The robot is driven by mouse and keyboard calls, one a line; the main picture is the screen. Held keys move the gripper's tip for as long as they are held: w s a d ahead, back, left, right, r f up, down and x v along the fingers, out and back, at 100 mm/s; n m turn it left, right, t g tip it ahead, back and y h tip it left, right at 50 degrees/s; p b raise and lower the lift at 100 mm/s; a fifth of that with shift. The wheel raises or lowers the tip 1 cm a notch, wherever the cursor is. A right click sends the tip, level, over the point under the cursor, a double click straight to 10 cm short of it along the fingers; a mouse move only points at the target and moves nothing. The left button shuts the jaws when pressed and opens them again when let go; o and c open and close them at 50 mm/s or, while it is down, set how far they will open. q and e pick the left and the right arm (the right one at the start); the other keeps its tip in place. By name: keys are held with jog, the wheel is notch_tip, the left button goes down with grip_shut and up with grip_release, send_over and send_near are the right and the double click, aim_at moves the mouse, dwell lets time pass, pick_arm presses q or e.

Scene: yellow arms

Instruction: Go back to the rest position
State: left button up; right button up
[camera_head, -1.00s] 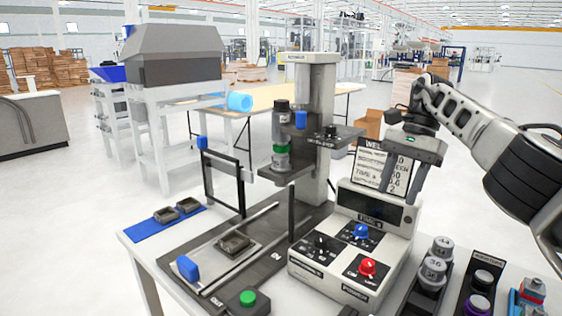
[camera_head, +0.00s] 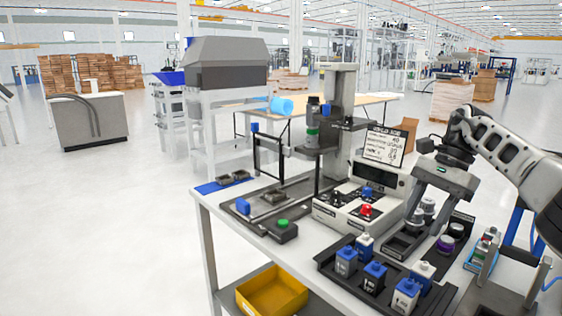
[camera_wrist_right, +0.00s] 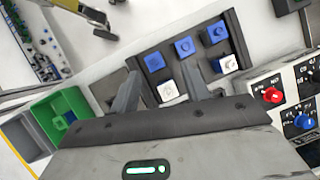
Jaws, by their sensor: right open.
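My right gripper (camera_head: 430,212) hangs at the right of the head view, fingers downward, above the right part of the workbench. Its two fingers are apart with nothing between them, and they also show apart in the right wrist view (camera_wrist_right: 160,78). Behind the fingers in that view is a black tray (camera_wrist_right: 240,50) with blue-topped and white-topped blocks. My right arm comes in from the right edge. My left gripper is not in view.
The workbench (camera_head: 215,225) carries a control box (camera_head: 345,212) with red and blue knobs, a press column (camera_head: 340,110), and a black tray of blocks (camera_head: 330,262). A yellow bin (camera_head: 272,290) sits below. Open floor (camera_head: 100,220) lies to the left.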

jog(key=a+f+m+y, duration=0.2)
jog(key=a+f+y, duration=0.2)
jog(key=a+f, duration=0.9)
jog(key=s+a+f+m+t+y, duration=0.3)
jog(key=a+m+y, duration=0.2)
jog(key=a+m, duration=0.3)
jog(key=s+a+f+m+t+y, duration=0.25)
jog(key=a+m+y, duration=0.2)
jog(key=a, duration=0.45)
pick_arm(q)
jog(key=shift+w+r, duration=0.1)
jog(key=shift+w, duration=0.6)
pick_arm(e)
jog(key=s+d+f+n+t+h, duration=0.3)
jog(key=s+d+f+n+h, duration=0.4)
jog(key=s+n, duration=0.4)
jog(key=s+d+f+n+t+h, duration=0.3)
jog(key=s+d+f+n+h, duration=0.4)
jog(key=n, duration=1.1)
jog(key=s+d+h, duration=0.1)
jog(key=s+d, duration=0.1)
jog(key=s, duration=0.2)
jog(key=shift+d+f+t, duration=0.3)
jog(key=shift+d+t, duration=0.05)
jog(key=shift+d, duration=0.05)
